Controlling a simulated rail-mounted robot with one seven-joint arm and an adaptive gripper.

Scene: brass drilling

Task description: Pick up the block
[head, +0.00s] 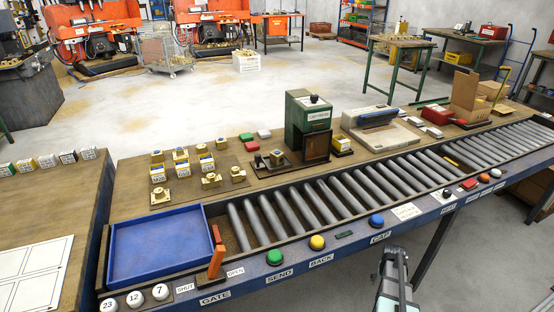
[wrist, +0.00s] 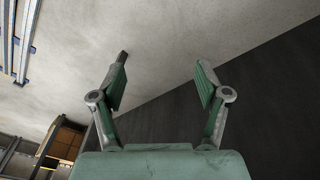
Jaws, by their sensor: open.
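Several small blocks with white labelled faces (head: 47,161) stand in a row on the left table. More small brass and white-labelled pieces, such as a labelled block (head: 158,175), sit on the workbench behind the blue tray. I cannot tell which one is the task's block. My gripper (wrist: 160,75) is open and empty in the wrist view, its two green-padded fingers apart. In the head view, part of my arm shows at the bottom, in front of the bench and apart from the blocks.
A blue tray (head: 160,248) sits at the left end of a roller conveyor (head: 330,198). An orange gate lever (head: 217,250) stands beside it. Coloured buttons line the front rail. A green machine (head: 308,118) and a grey device (head: 382,128) stand behind the rollers.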

